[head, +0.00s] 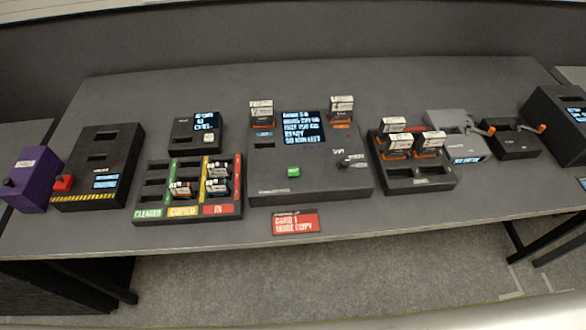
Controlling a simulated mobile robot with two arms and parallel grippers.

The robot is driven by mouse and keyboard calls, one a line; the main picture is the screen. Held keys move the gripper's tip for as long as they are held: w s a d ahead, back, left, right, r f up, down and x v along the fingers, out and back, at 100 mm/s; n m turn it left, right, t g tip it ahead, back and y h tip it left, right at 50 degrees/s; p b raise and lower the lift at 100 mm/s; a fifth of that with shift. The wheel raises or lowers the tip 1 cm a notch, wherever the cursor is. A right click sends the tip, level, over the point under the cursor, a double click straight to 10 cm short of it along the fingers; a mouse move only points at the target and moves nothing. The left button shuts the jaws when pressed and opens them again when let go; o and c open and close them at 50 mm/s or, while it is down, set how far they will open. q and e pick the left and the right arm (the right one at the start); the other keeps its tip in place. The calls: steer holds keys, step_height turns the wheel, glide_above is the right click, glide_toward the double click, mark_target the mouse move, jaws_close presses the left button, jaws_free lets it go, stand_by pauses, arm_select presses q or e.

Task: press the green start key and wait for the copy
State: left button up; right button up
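The green start key (293,171) sits on the front middle of a dark copier box (265,190) at the table's centre. The box's screen (302,126) is lit with several lines of text, including what looks like "READY"; the rest is hard to read. A labelled cartridge (261,112) stands upright at the box's upper left and another (341,107) at its upper right. A dark knob (345,165) sits right of the key. Nothing touches the key. Neither of my grippers is in view.
A tray (148,187) marked cleared, copied and in holds several cartridges on the left. A second cartridge tray (437,185) stands right of the copier. A red card (297,222) lies at the front edge. Dark, purple and grey devices stand farther out.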

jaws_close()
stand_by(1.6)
